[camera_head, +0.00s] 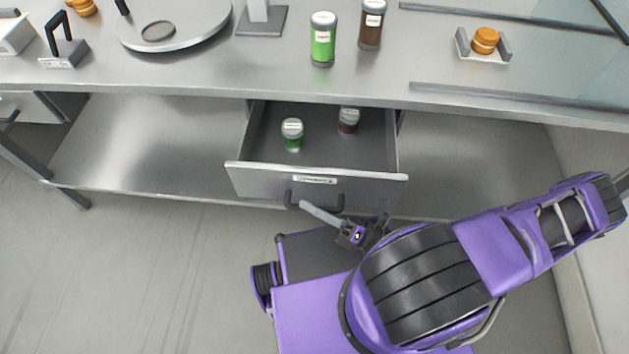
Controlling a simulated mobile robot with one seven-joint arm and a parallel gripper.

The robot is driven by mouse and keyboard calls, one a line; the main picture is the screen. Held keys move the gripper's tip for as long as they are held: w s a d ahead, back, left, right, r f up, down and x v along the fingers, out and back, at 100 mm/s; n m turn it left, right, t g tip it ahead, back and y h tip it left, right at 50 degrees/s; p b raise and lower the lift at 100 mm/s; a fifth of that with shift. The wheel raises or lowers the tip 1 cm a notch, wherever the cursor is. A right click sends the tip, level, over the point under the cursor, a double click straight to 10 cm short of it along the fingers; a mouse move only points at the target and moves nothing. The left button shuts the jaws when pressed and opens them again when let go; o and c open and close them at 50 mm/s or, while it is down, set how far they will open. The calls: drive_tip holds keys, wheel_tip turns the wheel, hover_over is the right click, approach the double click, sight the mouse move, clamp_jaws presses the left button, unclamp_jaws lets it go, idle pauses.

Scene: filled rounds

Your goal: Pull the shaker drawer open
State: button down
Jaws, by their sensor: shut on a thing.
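The shaker drawer (260,180) under the steel counter stands open, pulled out toward me. Its dark handle (290,197) is on the front, below a small white label (315,180). Inside the drawer stand a green shaker (292,135) and a brown shaker (348,121), both with pale lids. My gripper (308,207) is at the handle and shut on it.
On the counter (200,70) stand a green shaker (323,42), a brown shaker (371,25), a round plate (175,22) and a bun on a small holder (485,41). A lower shelf (150,140) runs beside the drawer. The floor at left is clear.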

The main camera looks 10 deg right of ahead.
drive_tip(key=shift+s+a, duration=0.2)
drive_tip(key=shift+s, duration=0.4)
drive_tip(key=shift+s+a, duration=0.15)
drive_tip(key=shift+s, duration=0.45)
drive_tip(key=c, duration=0.8)
unclamp_jaws()
drive_tip(key=b+v, duration=0.1)
drive_tip(key=v, duration=1.6)
drive_tip(key=shift+d+b, duration=0.2)
drive_tip(key=shift+b, duration=0.15)
